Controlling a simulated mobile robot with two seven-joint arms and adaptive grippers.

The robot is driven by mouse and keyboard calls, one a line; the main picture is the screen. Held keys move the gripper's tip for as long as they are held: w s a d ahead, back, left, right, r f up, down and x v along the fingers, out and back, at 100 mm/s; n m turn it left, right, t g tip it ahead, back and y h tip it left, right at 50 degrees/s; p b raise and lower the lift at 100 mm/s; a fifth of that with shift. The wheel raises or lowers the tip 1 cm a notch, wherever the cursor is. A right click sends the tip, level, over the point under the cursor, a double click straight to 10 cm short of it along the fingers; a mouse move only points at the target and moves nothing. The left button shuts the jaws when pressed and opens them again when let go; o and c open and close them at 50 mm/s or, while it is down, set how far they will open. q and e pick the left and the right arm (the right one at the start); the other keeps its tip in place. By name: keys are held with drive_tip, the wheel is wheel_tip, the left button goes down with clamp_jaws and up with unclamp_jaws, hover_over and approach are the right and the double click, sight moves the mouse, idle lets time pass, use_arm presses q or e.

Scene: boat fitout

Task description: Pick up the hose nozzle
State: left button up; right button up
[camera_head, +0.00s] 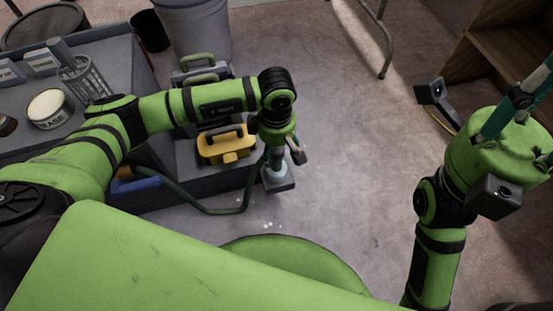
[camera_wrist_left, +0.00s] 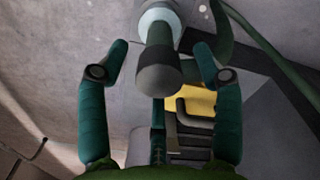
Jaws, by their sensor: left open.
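In the head view my left gripper (camera_head: 277,150) points down over a pale part of the nozzle stand (camera_head: 279,184), and the arm and gripper hide much of the nozzle. My right gripper (camera_head: 520,97) is at the right edge, partly cut off, away from the nozzle.
A yellow case (camera_head: 226,146) lies on the grey bench left of the nozzle. A green hose (camera_head: 215,210) loops below it.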

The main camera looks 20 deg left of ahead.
use_arm(q)
clamp_jaws()
drive_tip(key=shift+r, duration=0.15)
